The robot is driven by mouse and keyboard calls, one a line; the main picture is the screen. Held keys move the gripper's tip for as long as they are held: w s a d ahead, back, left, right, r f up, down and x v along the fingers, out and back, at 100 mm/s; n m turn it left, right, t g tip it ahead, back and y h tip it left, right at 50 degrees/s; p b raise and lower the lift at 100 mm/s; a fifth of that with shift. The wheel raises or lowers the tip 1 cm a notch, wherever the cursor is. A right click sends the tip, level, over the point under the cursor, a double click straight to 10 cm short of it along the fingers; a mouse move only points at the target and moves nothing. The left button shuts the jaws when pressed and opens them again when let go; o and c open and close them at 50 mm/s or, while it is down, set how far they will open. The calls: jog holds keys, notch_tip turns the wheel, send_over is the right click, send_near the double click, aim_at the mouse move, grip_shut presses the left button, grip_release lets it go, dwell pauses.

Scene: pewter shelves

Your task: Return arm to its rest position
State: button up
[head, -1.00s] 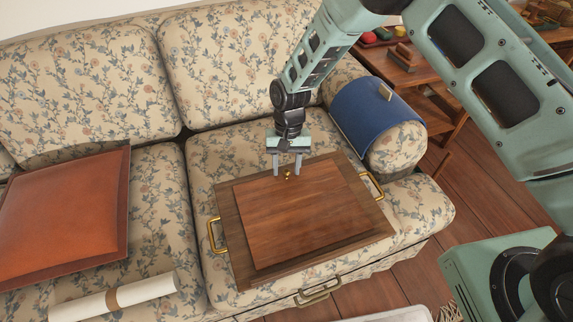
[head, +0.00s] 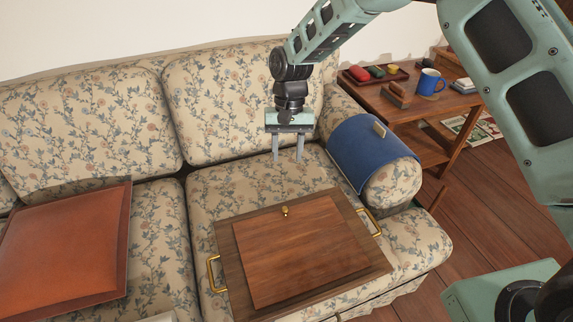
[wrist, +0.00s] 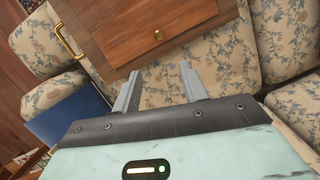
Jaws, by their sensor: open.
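My gripper (head: 287,157) is open and empty in the head view, raised above the sofa seat behind the wooden tray. Its two fingers point down and touch nothing. In the wrist view my gripper (wrist: 160,88) shows both fingers apart, with floral sofa fabric between them. The wooden tray (head: 227,262) with brass handles lies on the sofa seat. A brown wooden lid or board with a small brass knob (head: 285,211) lies on the tray; the knob also shows in the wrist view (wrist: 158,35).
The floral sofa (head: 115,120) fills the left and middle. An orange-brown cushion (head: 65,240) lies at left. A blue cloth (head: 365,150) drapes the right armrest. A wooden side table (head: 415,110) behind it holds a blue mug (head: 430,82) and a tray of coloured items.

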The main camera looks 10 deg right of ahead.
jog(key=shift+w+r, duration=0.1)
jog(key=shift+r, duration=0.35)
jog(key=s+a+r+n+t, duration=0.1)
jog(key=s+r+n, duration=0.3)
jog(key=s+r, duration=0.85)
jog(key=s+d+r+n+t, duration=0.1)
jog(key=s+d+n, duration=0.15)
jog(key=s, duration=0.75)
jog(key=s+d+n+t, duration=0.15)
jog(key=s+d, duration=0.25)
jog(key=s, duration=0.5)
notch_tip(320, 180, up, 18)
jog(key=p, duration=1.8)
jog(key=shift+r+g, duration=0.2)
jog(key=shift+g, duration=0.15)
